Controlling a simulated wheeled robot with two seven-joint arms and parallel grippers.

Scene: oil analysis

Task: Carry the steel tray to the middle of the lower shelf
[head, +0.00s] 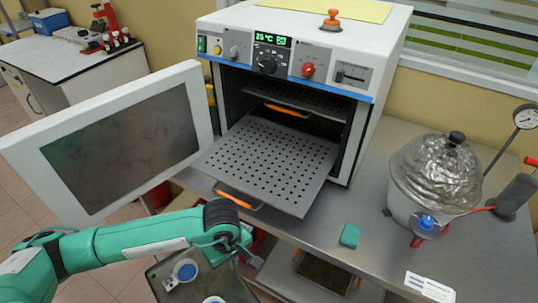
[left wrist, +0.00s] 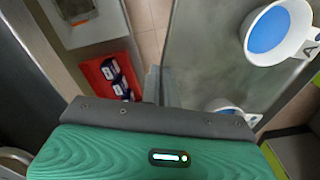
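The steel tray (head: 222,283) is at the bottom of the head view, in front of the bench, and carries white cups with blue contents (head: 186,270). It also fills the right of the left wrist view (left wrist: 205,65), with one cup (left wrist: 275,32) marked A. My left gripper (head: 250,260) is at the tray's right edge; in the left wrist view its fingers (left wrist: 163,84) appear closed on that edge. The lower shelf (head: 265,165), perforated, is pulled out of the oven and bare, with an orange handle (head: 238,201). My right gripper is not in view.
The oven (head: 330,50) stands on the bench with its door (head: 120,140) swung open to the left. The upper shelf (head: 305,100) is inside. A foil-covered vessel (head: 440,170), a teal block (head: 350,235) and a white card (head: 430,287) are on the bench at right.

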